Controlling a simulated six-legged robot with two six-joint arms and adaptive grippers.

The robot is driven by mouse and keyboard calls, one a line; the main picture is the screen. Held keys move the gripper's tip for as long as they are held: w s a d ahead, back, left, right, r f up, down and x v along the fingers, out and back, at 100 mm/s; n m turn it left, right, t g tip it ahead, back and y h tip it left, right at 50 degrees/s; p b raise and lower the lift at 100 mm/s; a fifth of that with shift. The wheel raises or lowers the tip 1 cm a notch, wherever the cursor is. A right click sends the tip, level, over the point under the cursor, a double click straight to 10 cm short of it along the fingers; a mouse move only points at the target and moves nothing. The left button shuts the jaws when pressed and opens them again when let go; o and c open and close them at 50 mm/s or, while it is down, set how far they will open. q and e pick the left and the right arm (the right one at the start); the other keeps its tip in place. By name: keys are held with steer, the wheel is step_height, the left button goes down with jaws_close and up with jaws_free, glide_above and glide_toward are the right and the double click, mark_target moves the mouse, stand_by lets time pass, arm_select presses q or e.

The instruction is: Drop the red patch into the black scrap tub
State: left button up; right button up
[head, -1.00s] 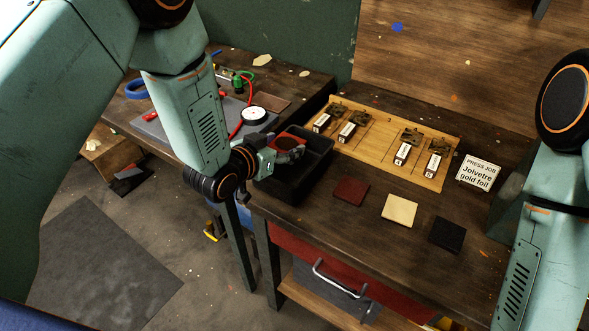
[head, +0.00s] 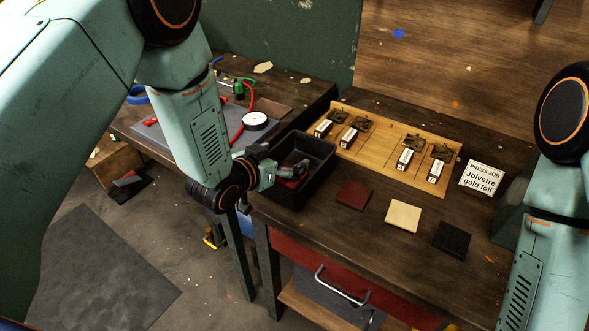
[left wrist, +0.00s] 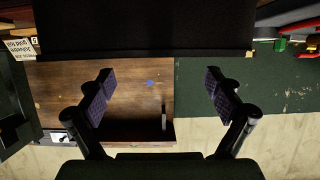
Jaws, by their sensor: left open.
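The black scrap tub (head: 318,148) stands at the left end of the bench. My left gripper (head: 300,170) is inside its opening, near the front left wall, with its fingers open. A small bit of red (head: 287,183) shows under the fingers in the tub; it looks like the red patch, but the fingers hide most of it. In the left wrist view the two fingers (left wrist: 162,92) are wide apart with nothing between them. My right gripper is out of view; only my right arm shows.
Dark red (head: 353,195), cream (head: 403,215) and black (head: 452,239) squares lie on the bench front. Behind them is a wooden board (head: 378,148) with several small stamp-like pieces. A press job sign (head: 481,177) stands right. A gauge (head: 255,121) lies on the side table.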

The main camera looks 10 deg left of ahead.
arm_select(q)
steer(key=shift+s+a+r, duration=0.15)
steer(key=shift+s, duration=0.2)
steer(key=v, duration=1.1)
steer(key=shift+w, duration=0.1)
